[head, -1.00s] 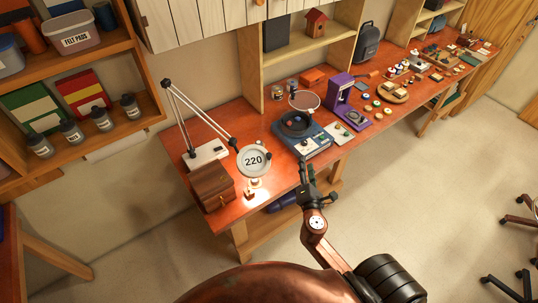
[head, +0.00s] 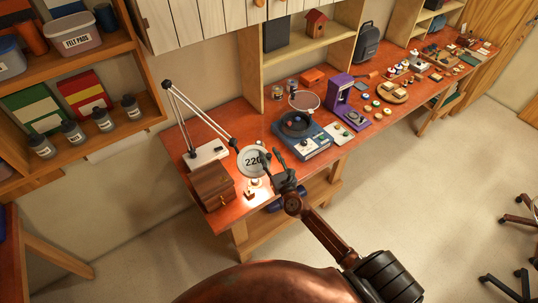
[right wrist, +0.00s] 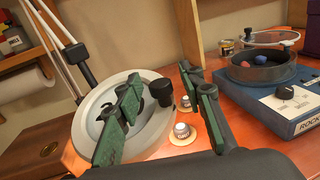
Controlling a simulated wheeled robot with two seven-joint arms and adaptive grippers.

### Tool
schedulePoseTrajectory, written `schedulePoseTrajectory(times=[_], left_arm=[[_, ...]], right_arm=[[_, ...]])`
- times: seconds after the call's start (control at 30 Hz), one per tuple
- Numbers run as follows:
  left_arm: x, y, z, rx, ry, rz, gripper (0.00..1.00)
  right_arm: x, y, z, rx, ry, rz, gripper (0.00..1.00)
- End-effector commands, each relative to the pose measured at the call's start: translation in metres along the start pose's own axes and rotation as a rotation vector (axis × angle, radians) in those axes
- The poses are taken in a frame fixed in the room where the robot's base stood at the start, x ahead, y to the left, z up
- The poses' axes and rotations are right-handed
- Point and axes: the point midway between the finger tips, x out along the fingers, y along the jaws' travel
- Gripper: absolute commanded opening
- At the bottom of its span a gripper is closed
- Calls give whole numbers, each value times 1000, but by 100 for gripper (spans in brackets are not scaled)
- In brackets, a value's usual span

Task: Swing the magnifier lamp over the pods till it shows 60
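The magnifier lamp's round pale head (head: 247,170) hangs over the front left of the bench and shows 220, partly covered by my finger. In the right wrist view the lamp head (right wrist: 90,112) is large, with a short black knob (right wrist: 161,88) on its rim; its number is mostly hidden behind a finger. My right gripper (head: 271,156) is at the lamp head's right side, fingers apart, with the knob appearing between them; I cannot tell whether they touch it. Small silver pods on round discs (right wrist: 182,131) stand on the bench beyond the fingers. My left gripper is out of view.
A wooden box (head: 212,186) stands left of the lamp head. The lamp's white base (head: 205,153) is behind it. A blue machine with a round bowl (head: 305,141) and a purple stand (head: 345,97) are to the right. Open floor lies in front of the bench.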

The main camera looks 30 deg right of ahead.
Motion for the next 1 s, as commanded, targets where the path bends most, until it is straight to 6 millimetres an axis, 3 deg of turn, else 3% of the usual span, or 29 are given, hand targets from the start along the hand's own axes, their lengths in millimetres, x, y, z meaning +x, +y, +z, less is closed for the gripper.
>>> schedulePoseTrajectory(times=[0.3, 0.8, 1.0], left_arm=[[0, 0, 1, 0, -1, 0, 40], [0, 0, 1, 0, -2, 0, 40], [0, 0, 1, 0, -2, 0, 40]], right_arm=[[3, 0, 0, 1, 0, 0, 36], [3, 0, 0, 2, 0, 0, 1], [3, 0, 0, 2, 0, 0, 0]])
